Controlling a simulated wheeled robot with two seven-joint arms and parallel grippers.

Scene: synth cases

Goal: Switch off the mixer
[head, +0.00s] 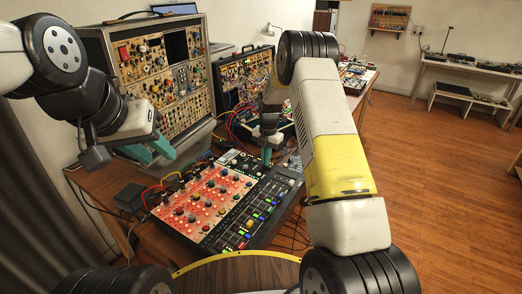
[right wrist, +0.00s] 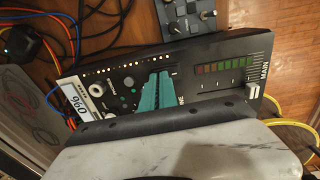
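The mixer (head: 185,243) lies on the wooden table, with a red-orange knob area on its left and a black section with faders and coloured buttons on its right. My right gripper (head: 267,156) points down at the mixer's far edge; its teal fingers look closed together. In the right wrist view, the right gripper (right wrist: 152,94) is over a black panel (right wrist: 205,82) with a red-to-green light row and a white slider. I cannot tell whether it touches the panel. A power switch is not clearly visible. My left gripper (head: 152,151) is open and empty, left of and above the mixer.
A tall synth case (head: 158,75) stands behind the left gripper, and another case with patch cables (head: 245,80) is behind the right gripper. A small black box (head: 130,198) sits left of the mixer. Cables run around it. The wooden floor (head: 440,180) at right is clear.

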